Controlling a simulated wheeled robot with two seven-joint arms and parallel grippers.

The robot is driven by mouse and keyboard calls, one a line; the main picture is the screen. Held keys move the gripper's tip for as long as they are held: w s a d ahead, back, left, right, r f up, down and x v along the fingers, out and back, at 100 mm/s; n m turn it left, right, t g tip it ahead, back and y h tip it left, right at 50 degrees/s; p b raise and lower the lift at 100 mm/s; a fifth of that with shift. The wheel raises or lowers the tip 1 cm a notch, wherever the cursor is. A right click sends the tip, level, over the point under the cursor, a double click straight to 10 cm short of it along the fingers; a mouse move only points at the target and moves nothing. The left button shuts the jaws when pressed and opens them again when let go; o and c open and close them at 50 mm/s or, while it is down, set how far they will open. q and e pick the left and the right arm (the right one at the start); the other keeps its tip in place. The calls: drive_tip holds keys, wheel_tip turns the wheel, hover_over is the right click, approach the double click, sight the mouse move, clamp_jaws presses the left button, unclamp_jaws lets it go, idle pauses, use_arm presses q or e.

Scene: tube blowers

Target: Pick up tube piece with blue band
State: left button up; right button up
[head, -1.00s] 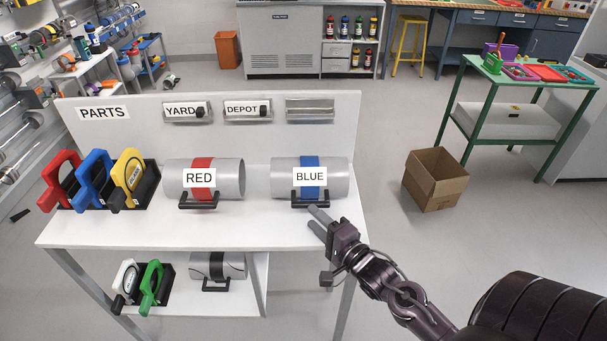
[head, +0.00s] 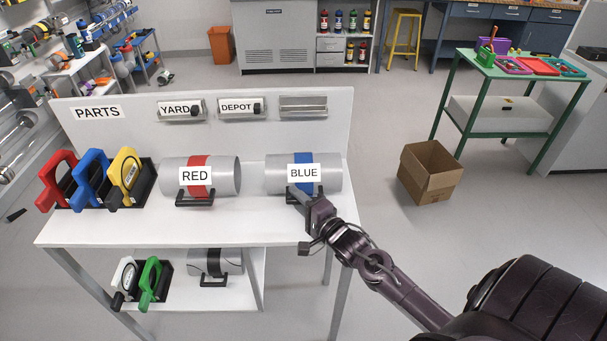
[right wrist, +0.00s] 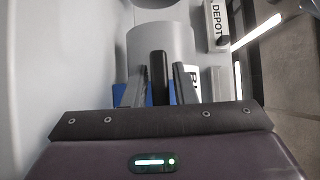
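The tube piece with the blue band (head: 328,175) lies on its side on the white table, a grey cylinder with a label reading BLUE; it also shows in the right wrist view (right wrist: 160,42). My right gripper (head: 297,193) is at the front of this tube, just below the label. In the right wrist view its two fingers (right wrist: 161,85) stand on either side of the tube's black handle (right wrist: 158,77), with narrow gaps, so it looks open around the handle. The gripper mostly hides the handle in the head view. My left gripper is not in view.
A tube with a red band (head: 225,175) lies to the left on the table (head: 130,230). Red, blue and yellow handled pieces stand in a black rack further left. A lower shelf holds another tube (head: 232,262). A cardboard box (head: 428,172) sits on the floor at right.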

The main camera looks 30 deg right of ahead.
clamp_jaws()
drive_tip(key=shift+r, duration=0.1)
